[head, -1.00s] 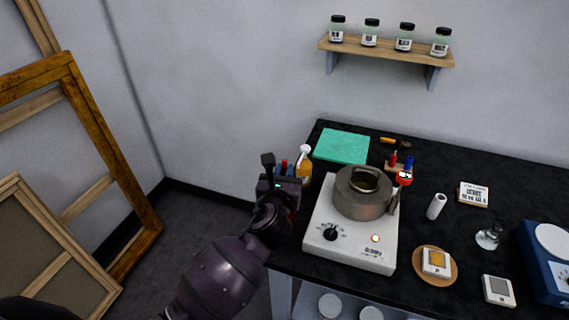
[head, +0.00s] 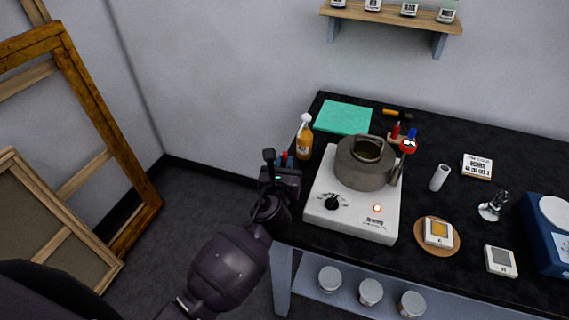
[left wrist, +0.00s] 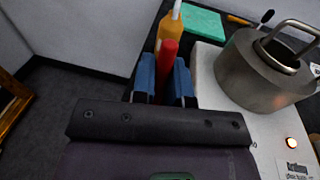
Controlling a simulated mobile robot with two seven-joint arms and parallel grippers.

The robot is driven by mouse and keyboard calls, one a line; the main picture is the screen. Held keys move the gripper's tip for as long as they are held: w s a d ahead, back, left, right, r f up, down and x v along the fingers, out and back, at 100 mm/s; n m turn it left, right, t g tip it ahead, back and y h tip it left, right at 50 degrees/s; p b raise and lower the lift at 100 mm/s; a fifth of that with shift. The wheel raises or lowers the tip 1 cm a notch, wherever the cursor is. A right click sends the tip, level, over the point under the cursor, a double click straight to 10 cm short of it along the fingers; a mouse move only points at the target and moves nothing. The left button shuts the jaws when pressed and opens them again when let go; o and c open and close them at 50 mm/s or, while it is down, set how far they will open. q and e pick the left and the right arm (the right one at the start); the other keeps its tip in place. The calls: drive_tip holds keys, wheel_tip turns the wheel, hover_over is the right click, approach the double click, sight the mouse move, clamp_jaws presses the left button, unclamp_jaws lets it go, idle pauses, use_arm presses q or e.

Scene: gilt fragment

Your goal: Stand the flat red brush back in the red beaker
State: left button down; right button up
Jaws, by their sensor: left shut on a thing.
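My left gripper (head: 285,160) is at the left edge of the black table, in front of the orange bottle. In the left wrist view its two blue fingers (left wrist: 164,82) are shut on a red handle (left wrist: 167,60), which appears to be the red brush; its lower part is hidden. A small red object (head: 409,147) with a black-and-white mark sits behind the pot's right side. It may be the red beaker, but it is partly hidden and too small to tell. My right gripper is not in view.
A grey pot (head: 362,172) stands on a white hotplate (head: 345,222) right of the gripper. An orange bottle (head: 304,142) stands at the table's left edge. Red (head: 396,130) and blue (head: 411,135) handles stand behind the pot. A teal pad (head: 343,117) lies at the back.

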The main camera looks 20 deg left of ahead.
use_arm(q)
drive_tip(key=c, duration=1.1)
unclamp_jaws()
drive_tip(key=shift+o, duration=0.2)
drive_tip(key=s+d+p, duration=0.1)
drive_tip(key=s+p, duration=0.1)
drive_tip(key=s, duration=0.8)
drive_tip(key=shift+d, duration=0.2)
